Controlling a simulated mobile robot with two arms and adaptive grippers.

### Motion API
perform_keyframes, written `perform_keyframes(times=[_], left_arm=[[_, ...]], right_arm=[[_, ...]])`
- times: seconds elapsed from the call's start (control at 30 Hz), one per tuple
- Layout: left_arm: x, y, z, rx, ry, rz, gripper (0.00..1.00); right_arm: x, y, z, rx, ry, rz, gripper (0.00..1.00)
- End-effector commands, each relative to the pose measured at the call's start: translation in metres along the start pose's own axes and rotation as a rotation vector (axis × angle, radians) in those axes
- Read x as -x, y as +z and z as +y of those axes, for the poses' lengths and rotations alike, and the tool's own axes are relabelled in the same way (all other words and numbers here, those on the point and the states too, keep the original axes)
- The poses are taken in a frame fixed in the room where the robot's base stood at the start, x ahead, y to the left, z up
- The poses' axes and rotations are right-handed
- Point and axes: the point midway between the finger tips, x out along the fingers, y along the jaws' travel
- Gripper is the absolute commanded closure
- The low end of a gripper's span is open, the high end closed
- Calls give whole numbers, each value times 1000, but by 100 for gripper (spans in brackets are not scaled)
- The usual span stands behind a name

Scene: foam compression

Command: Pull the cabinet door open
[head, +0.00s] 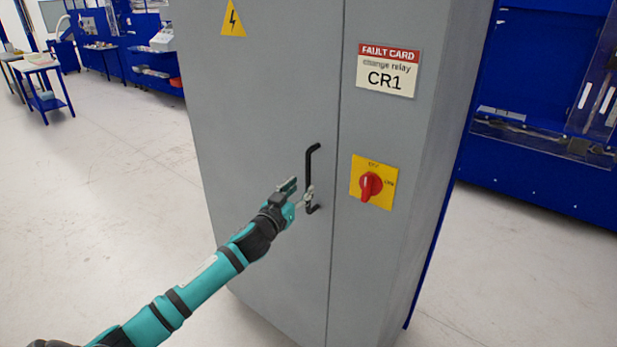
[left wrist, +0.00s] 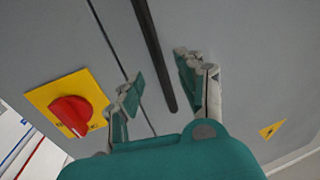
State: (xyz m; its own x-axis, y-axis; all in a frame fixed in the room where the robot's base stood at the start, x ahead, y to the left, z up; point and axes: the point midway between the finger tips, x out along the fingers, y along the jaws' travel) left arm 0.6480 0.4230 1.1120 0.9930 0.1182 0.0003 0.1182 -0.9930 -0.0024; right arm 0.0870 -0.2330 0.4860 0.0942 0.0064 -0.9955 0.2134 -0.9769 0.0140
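The grey cabinet door (head: 255,110) is shut, its edge flush along a thin vertical seam. A black bar handle (head: 308,165) stands upright on it near that seam. The handle also shows in the left wrist view (left wrist: 152,50). My left gripper (head: 298,190) is at the lower part of the handle. In the left wrist view my left gripper (left wrist: 160,88) has its fingers spread, with the handle's end running between them and visible gaps on both sides. Whether the fingertips reach past the bar is hard to tell. My right gripper is out of view.
A red rotary switch (head: 370,186) on a yellow plate sits right of the seam, below a fault card (head: 388,71). A yellow warning sign (head: 233,19) is higher on the door. Open floor (head: 100,180) lies left; blue workstations (head: 540,120) stand behind right.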

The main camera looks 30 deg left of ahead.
Motion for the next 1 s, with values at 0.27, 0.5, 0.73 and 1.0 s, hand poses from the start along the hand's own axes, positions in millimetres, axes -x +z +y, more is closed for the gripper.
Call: perform_keyframes(times=[0.27,0.5,0.73,1.0], left_arm=[[-42,-1,0,2,-1,0,62],[-51,1,0,2,0,-1,62],[-51,1,0,1,0,-1,64],[-51,1,0,1,0,-1,100]], right_arm=[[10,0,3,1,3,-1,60],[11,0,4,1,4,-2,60],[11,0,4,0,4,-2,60],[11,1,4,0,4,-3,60]])
